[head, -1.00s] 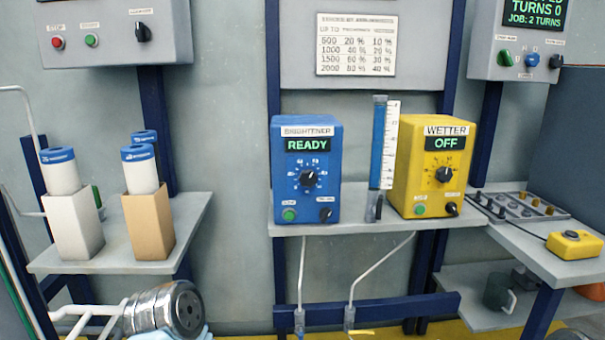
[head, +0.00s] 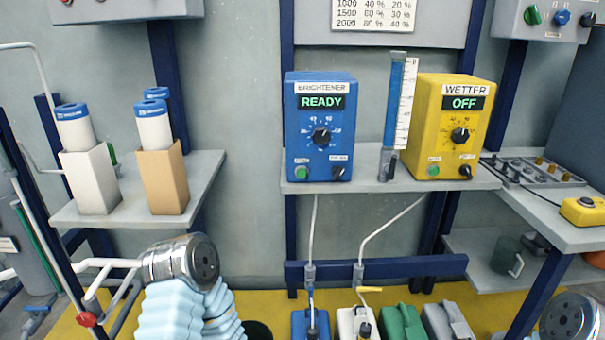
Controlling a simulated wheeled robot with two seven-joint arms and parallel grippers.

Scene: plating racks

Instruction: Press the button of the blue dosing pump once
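The blue dosing pump (head: 320,150) stands on the middle shelf. Its label reads BRIGHTENER and its display reads READY. A black dial sits in the middle of its face, with a green button (head: 302,172) at lower left and a black knob at lower right. Nothing covers its front. Parts of my arms show at the lower left and at the lower right corner. Neither gripper's fingers are in the view.
A yellow WETTER pump (head: 443,130) showing OFF stands to the right, with a blue measuring tube (head: 393,105) between the pumps. Boxes with white rolls (head: 90,180) stand on the left shelf. Several canisters (head: 403,322) stand on the floor. Space before the blue pump is clear.

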